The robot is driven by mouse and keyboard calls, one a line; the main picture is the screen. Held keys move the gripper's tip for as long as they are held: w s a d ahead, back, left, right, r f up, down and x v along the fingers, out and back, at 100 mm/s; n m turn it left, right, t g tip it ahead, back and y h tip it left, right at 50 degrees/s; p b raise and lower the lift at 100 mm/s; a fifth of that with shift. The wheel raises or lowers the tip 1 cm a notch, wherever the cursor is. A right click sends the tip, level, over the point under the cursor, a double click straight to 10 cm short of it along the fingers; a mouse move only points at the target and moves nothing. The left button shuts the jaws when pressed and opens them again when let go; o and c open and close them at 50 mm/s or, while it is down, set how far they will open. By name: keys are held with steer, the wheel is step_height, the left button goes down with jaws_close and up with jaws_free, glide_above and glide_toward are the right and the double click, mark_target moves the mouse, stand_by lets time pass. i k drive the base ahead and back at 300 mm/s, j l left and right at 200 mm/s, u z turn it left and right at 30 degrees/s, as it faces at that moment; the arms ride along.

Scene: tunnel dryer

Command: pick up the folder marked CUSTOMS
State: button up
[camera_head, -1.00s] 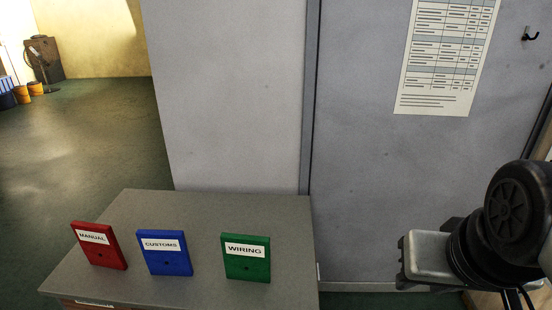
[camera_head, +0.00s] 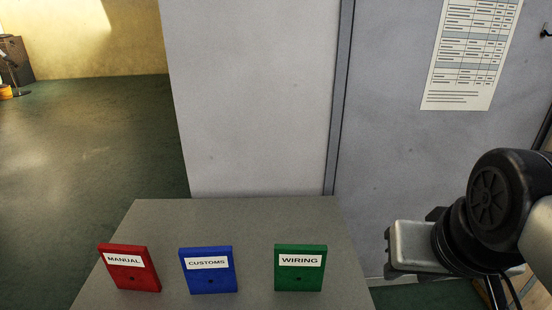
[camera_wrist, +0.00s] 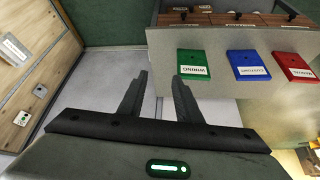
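The blue folder marked CUSTOMS (camera_head: 208,272) stands on the grey table top, between the red folder marked MANUAL (camera_head: 129,270) and the green folder marked WIRING (camera_head: 300,270). In the wrist view the blue folder (camera_wrist: 247,61) shows at the upper right, with the green one (camera_wrist: 193,58) to its left and the red one (camera_wrist: 293,62) to its right. My gripper (camera_wrist: 160,83) is open, with nothing between its two dark fingers. It is off to the side of the table, apart from the folders.
The grey table (camera_head: 250,222) stands before a pale grey wall panel (camera_head: 250,100) with a posted sheet (camera_head: 468,50) on the right. The table top behind the folders is bare. Open green floor (camera_head: 90,140) lies to the left.

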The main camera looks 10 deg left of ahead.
mark_target(208, 270)
steer(key=j, duration=1.7)
